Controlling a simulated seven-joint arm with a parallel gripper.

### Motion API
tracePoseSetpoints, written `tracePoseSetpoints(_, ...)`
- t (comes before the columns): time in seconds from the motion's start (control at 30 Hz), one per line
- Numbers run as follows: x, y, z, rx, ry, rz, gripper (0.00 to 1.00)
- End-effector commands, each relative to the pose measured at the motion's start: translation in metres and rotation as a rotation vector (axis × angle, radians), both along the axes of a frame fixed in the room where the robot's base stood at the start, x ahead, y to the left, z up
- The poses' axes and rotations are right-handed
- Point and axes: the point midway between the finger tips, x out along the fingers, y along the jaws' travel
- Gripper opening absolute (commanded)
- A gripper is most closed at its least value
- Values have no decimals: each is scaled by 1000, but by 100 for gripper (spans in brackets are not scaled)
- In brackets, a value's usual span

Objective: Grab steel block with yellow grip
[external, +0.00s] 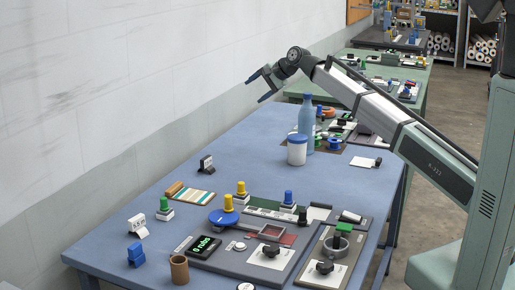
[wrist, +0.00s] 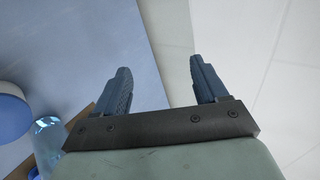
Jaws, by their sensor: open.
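A small steel block with a yellow grip (external: 241,192) stands upright on the blue table in the external view, behind a blue disc (external: 215,218). A second yellow knob (external: 228,203) stands at the disc, just left of and in front of the block. My gripper (external: 257,87) is high above the far part of the table, well away from the block. Its two dark fingers are apart and empty in the wrist view (wrist: 160,65). The block is not in the wrist view.
A blue bottle (external: 306,124) and a white cup (external: 297,149) stand towards the back. A green-grip block (external: 164,207) and a blue-grip block (external: 288,199) stand either side of the yellow one. A display (external: 204,246) and press plates fill the front. The table's left-middle is fairly clear.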

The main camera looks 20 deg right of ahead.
Motion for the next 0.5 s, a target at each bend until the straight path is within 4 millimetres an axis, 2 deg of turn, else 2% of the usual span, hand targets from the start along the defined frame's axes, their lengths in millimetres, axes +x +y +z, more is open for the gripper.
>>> tracePoseSetpoints(0.03, -22, 26, -10, -28, 53, 31, 72)
tracePoseSetpoints(0.2, -92, 87, -38, -143, 229, 91, 72)
tracePoseSetpoints(0.33, -148, 124, -56, -245, 352, 118, 72)
tracePoseSetpoints(0.5, -222, 157, -72, -392, 492, 125, 72)
